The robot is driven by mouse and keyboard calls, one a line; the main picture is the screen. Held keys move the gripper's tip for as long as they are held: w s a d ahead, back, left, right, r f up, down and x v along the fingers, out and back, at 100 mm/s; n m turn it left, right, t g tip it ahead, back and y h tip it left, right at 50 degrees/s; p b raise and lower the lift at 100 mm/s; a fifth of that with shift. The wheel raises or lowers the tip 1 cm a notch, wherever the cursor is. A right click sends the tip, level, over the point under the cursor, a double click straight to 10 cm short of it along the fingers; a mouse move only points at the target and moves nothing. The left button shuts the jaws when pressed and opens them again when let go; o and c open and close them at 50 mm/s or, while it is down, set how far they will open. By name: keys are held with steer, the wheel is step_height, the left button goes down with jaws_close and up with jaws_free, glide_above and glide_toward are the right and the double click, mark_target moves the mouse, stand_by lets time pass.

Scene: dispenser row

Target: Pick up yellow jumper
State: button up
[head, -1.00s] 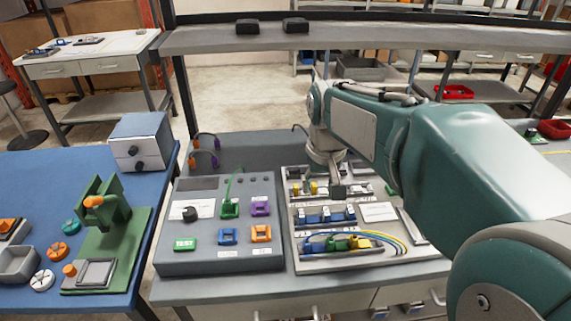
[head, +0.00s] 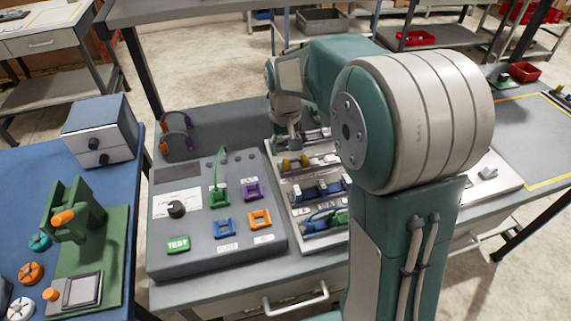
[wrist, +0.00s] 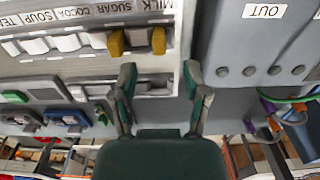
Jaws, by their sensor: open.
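The yellow jumper (head: 295,163) sits on the upper row of the panel on the workbench. In the wrist view it shows as two yellow blocks (wrist: 117,43) joined by a grey part, at the row's SUGAR and MILK labels. My gripper (wrist: 160,88) is open and empty. Its two green fingers point toward the jumper and are apart from it in the picture. In the head view the wrist end of my arm (head: 287,125) is just beyond the jumper, and the fingers are hard to make out there.
A grey console (head: 215,220) with purple, orange, blue and green parts stands left of the panel. Blue pieces (head: 318,190) sit on the panel's nearer row. Purple-orange cable loops (head: 175,135) stand at the back left. My arm hides the panel's right side.

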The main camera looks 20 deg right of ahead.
mark_target(285, 160)
step_height(285, 160, down, 4)
steer(key=shift+a, duration=0.1)
steer(key=shift+f, duration=0.6)
steer(key=c, duration=0.8)
